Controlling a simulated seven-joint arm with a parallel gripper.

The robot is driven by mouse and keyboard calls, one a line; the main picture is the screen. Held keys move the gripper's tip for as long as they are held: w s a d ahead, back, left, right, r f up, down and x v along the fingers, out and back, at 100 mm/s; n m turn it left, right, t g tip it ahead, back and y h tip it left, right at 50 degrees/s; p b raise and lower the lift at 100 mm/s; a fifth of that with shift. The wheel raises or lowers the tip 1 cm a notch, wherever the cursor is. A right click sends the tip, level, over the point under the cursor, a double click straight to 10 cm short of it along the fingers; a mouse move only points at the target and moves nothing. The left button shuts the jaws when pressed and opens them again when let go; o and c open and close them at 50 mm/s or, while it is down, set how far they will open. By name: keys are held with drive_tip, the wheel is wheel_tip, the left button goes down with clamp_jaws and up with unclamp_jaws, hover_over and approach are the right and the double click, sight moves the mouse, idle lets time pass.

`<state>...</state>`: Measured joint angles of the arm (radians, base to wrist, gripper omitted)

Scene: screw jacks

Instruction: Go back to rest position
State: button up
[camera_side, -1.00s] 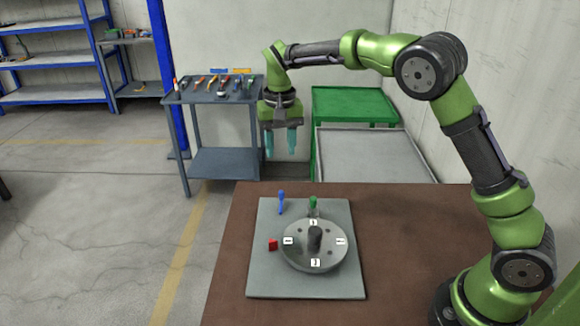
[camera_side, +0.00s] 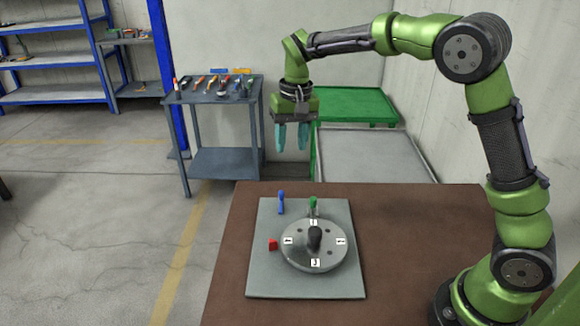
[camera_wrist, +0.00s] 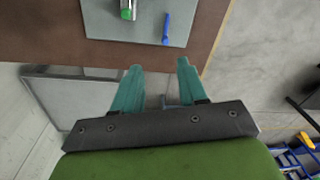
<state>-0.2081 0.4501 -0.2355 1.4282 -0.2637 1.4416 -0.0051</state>
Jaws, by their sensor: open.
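My gripper (camera_side: 292,136) is open and empty, its two teal fingers pointing down. It hangs in the air, high above and behind the far edge of the brown table (camera_side: 420,230). In the wrist view my gripper (camera_wrist: 158,82) shows with its fingers apart and nothing between them. The round grey disc (camera_side: 290,258) with a dark central knob (camera_side: 315,238) and several white labels sits on the grey plate (camera_side: 262,285). A green piece (camera_side: 313,203) and a blue piece (camera_side: 281,202) stand at the plate's far side. A red piece (camera_side: 273,244) is left of the disc.
A tool cart (camera_side: 215,95) with several tools stands at the back left. A green cart (camera_side: 350,105) and a grey-topped cart (camera_side: 370,155) stand behind the table. A blue shelf (camera_side: 55,60) is at the far left. The air around my gripper is free.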

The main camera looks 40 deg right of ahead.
drive_tip(key=s+r+t, duration=0.2)
drive_tip(key=s+t, duration=0.1)
drive_tip(key=s, duration=0.9)
drive_tip(key=s+r+n+t+y, duration=0.1)
drive_tip(key=s+r+t, duration=0.2)
drive_tip(key=s, duration=0.8)
drive_tip(key=shift+s+a+r+t+y, duration=0.25)
drive_tip(key=shift+s+a+t+y, duration=0.05)
drive_tip(key=shift+s+a, duration=0.1)
